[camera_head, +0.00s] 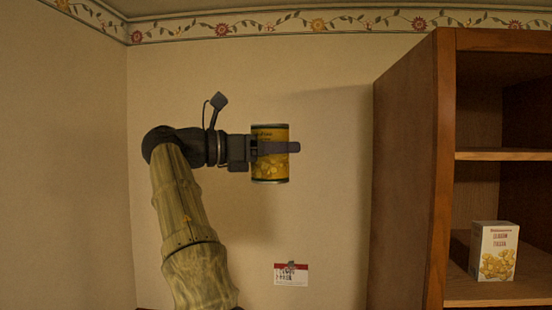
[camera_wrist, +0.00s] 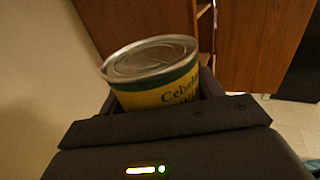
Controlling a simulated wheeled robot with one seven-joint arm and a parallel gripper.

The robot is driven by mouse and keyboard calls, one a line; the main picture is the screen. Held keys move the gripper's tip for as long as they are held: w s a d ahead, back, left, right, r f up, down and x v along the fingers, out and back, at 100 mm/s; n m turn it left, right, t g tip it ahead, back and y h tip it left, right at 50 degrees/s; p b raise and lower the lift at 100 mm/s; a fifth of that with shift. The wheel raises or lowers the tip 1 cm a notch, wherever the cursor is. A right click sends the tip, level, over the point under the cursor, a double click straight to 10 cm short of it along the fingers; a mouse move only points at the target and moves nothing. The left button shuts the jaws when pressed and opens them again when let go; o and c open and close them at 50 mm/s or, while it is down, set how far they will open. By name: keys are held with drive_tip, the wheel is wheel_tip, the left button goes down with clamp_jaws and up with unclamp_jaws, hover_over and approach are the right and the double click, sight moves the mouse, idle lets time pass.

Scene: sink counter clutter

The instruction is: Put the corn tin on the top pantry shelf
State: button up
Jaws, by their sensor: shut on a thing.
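The corn tin (camera_head: 269,171) is a yellow can with a dark label edge and metal rims. My gripper (camera_head: 288,148) is shut on it, with a finger across its middle, and holds it upright in the air left of the pantry. In the wrist view the tin (camera_wrist: 160,82) shows its silver lid and upper label between the jaws of my gripper (camera_wrist: 165,110). The wooden pantry (camera_head: 408,180) stands at the right. Its upper shelf board (camera_head: 500,155) is at about the tin's height in the head view. The space above that board looks empty where visible.
A white box with yellow pictures (camera_head: 494,251) stands on the lower pantry shelf (camera_head: 505,292). The pantry's side panel lies between the tin and the shelves. A small red and white card (camera_head: 291,274) is on the wall below the tin.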

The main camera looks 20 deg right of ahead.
drive_tip(key=s+a+r+p, duration=0.2)
drive_tip(key=s+r+p, duration=0.3)
drive_tip(key=s+r, duration=0.2)
wheel_tip(320, 180, up, 2)
drive_tip(key=shift+s+r, duration=0.2)
drive_tip(key=shift+r, duration=0.05)
